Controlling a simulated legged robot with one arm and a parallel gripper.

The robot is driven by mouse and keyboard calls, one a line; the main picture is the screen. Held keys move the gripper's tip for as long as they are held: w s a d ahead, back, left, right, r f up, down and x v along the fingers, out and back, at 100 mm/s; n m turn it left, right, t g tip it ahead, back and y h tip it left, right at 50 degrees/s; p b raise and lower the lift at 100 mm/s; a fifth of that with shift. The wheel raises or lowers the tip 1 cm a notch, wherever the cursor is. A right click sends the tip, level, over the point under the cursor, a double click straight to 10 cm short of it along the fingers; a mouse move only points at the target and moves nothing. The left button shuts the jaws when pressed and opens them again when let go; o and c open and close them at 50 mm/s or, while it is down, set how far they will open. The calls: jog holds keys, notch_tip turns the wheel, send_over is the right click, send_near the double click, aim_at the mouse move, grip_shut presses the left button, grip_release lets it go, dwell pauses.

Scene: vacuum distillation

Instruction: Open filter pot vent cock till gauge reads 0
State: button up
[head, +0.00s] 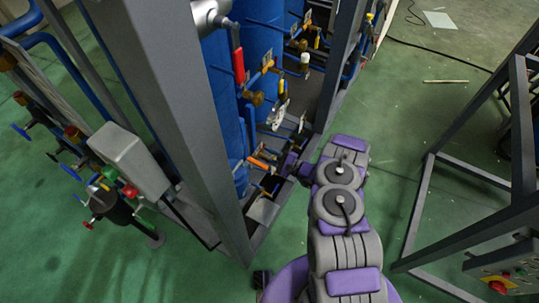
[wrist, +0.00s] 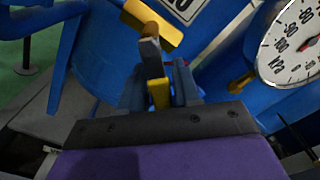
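A yellow cock part (wrist: 153,24) shows at the top of the wrist view, with a grey piece below it. I cannot tell which part turns. My gripper (wrist: 160,88) is just below, its two dark fingers apart on either side of a small yellow piece (wrist: 159,96). I cannot tell whether the fingers press on it. The round white kPa gauge (wrist: 291,45) is at the right, cut off by the frame edge; its reading is not clear. In the head view my gripper (head: 283,168) reaches into the rig at low height, its fingertips too small to tell.
Blue tanks (head: 262,40) stand behind a grey frame post (head: 190,110). Other valves and pipes crowd the rig, including a red handle (head: 239,66) and an orange handle (head: 263,162). Another grey frame (head: 425,190) stands at the right, with open green floor between.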

jog(key=shift+o, duration=1)
jog(key=p+v, duration=0.3)
jog(key=v, duration=1.4)
jog(key=shift+d, duration=0.3)
